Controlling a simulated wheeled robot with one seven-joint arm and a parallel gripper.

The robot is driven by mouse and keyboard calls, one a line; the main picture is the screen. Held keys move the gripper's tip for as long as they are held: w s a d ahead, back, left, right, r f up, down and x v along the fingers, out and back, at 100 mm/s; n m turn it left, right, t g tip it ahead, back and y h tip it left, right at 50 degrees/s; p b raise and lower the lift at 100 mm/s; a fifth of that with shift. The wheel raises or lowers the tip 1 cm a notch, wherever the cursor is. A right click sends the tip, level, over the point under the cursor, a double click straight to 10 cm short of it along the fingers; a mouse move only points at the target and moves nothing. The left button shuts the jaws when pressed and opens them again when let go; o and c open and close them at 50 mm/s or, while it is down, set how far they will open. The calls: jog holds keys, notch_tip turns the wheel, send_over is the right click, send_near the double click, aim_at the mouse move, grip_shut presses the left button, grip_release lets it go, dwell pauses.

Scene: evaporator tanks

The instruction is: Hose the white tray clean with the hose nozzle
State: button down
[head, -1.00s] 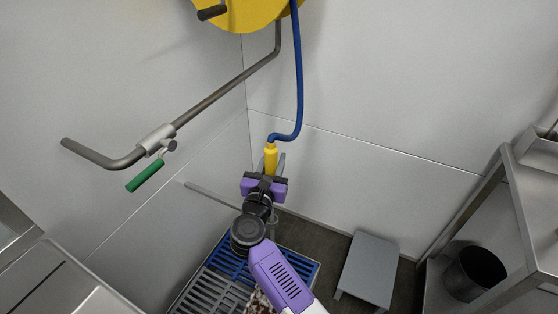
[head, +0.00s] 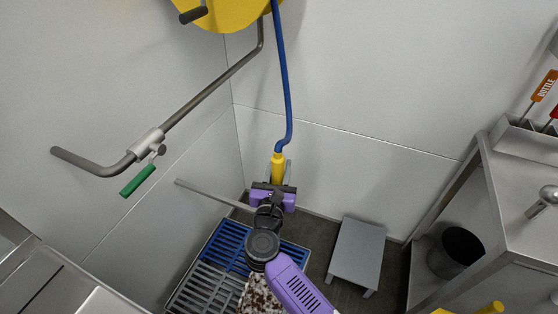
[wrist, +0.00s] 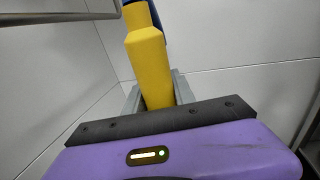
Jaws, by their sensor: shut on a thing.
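The yellow hose nozzle (head: 278,168) is upright in my gripper (head: 277,176), at the end of a blue hose (head: 285,85). In the wrist view the yellow nozzle (wrist: 149,62) stands between the two grey fingers of my gripper (wrist: 156,90), which are shut on it. The white tray (head: 258,296) shows at the bottom of the head view, speckled with brown-red dirt. It is partly hidden by my arm and the frame edge. My gripper is beyond the tray, over the far end of the grating.
A blue and grey grating (head: 222,262) lies on the floor. A grey step stool (head: 356,250) stands right of it. A steel pipe with a green-handled valve (head: 138,181) runs along the left wall. A steel bench (head: 520,235) with a dark bin (head: 456,250) under it is at right.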

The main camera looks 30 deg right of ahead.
jog(key=shift+s+a+p, duration=1.15)
jog(key=shift+s+a, duration=2.3)
jog(key=shift+a, duration=1.85)
notch_tip(320, 180, down, 23)
jog(key=b, duration=2.2)
jog(key=shift+r, duration=0.2)
jog(key=shift+w+a+v, duration=0.1)
jog(key=shift+a+v, duration=0.05)
jog(key=shift+v, duration=0.55)
jog(key=shift+w+a+v, duration=0.1)
jog(key=shift+v, duration=0.6)
